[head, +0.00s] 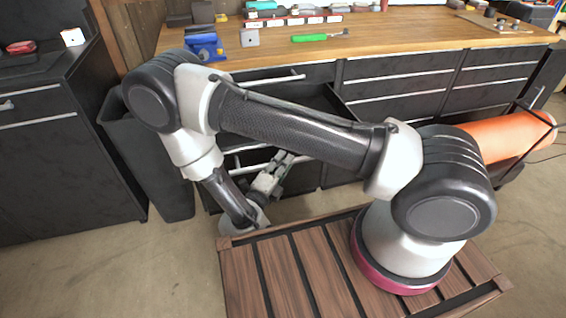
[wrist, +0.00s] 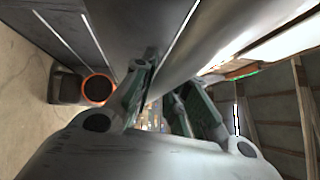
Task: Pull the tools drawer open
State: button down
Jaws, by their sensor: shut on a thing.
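The dark drawer unit stands under the wooden bench top. In its left column a drawer stands open; its dark inside (head: 322,102) shows behind my arm. My arm hides much of its front. My gripper (head: 284,160) is low in front of that column, shut on a pale bar handle (head: 252,168). In the wrist view my gripper (wrist: 161,80) has its green-grey fingers on either side of the bar, close to the dark front. Exactly where the fingers touch the bar is hard to see.
The wooden bench top (head: 400,38) carries a blue vise (head: 204,46), a green-handled tool (head: 318,37) and boxes. A dark bin (head: 155,150) stands left of the drawers. An orange roll (head: 510,136) is at the right. Bare floor (head: 90,265) lies at the left front.

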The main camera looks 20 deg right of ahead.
jog(key=shift+s+a, duration=0.1)
jog(key=shift+s, duration=0.2)
jog(key=c, duration=1.4)
grip_release()
